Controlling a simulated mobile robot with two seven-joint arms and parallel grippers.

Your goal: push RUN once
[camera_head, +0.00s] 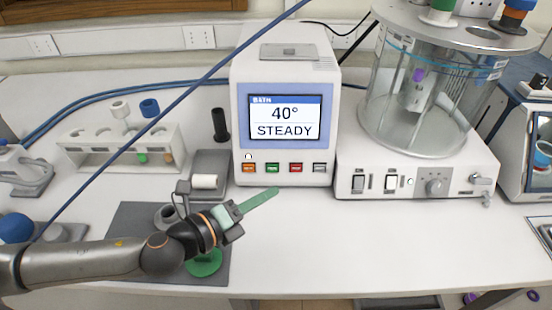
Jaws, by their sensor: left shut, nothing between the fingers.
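The white bath unit (285,100) stands at the back centre, and its screen (285,121) reads "BATH 40° STEADY". Under the screen is a row of small buttons: orange (248,168), green (271,168), red (295,168) and grey (319,168). Their labels are too small to read surely, so I cannot tell which is RUN. My left gripper (274,192) has green fingers, shut and empty. Its tips are in front of the unit, just below the green button in the picture, and look apart from it. My right gripper is out of view.
A glass bath vessel (420,90) on a white base with switches stands right of the unit. A white rack (105,146) with tubes and caps is at the left. A grey mat (135,220) lies under my left arm. A blue cable crosses the view.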

